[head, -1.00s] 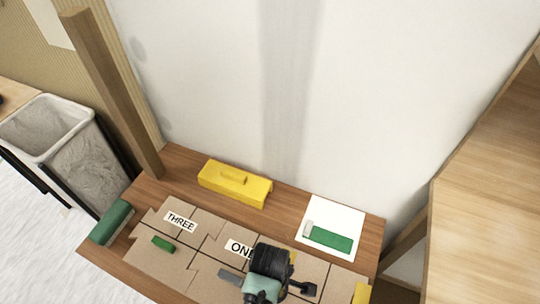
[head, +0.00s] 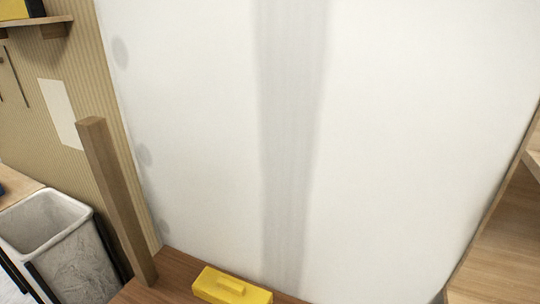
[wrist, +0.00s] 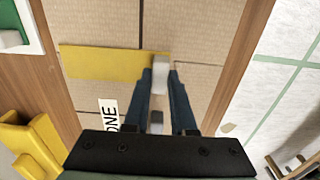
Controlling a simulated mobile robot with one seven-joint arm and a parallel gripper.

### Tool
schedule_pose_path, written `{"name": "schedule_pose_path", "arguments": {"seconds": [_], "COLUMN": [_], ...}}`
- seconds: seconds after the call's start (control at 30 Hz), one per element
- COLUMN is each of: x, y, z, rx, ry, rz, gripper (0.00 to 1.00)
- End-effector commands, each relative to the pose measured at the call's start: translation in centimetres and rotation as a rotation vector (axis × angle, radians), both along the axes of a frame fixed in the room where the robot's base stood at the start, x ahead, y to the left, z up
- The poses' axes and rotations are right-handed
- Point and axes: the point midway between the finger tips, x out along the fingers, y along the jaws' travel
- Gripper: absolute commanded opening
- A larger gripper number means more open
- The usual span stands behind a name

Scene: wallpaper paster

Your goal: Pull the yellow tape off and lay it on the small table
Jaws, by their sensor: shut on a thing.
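The yellow tape (wrist: 110,62) is a flat strip over the cardboard sheet (wrist: 110,25) in the wrist view. A pale grey tab (wrist: 161,73) stands at its right end, between the fingertips of my gripper (wrist: 161,76). My gripper is shut on this tab. I cannot tell whether the tape is stuck down or loose. A white label reading ONE (wrist: 108,115) lies near the tape. The brown wooden table (wrist: 243,60) shows its edge right of the cardboard. In the head view only the table's back part (head: 165,270) shows, and my gripper is out of view.
A wooden post (head: 118,200) and a grey bin (head: 50,235) stand left. The wall (head: 400,120) rises behind.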

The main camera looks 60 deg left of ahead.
Motion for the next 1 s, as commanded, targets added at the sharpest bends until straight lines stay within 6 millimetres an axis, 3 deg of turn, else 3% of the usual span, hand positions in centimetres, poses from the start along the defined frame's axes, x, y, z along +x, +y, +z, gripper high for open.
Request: {"name": "schedule_pose_path", "arguments": {"seconds": [0.07,0.1,0.2,0.57,1.0], "x": [0.0,0.0,0.0,0.0,0.0], "y": [0.0,0.0,0.0,0.0,0.0], "z": [0.0,0.0,0.0,0.0,1.5], "rx": [-0.001,-0.001,-0.001,-0.001,0.0], "ry": [0.001,0.001,0.001,0.001,0.0], "rz": [0.0,0.0,0.0,0.0,0.0], "gripper": [0.0,0.18,0.0,0.0,0.0]}}
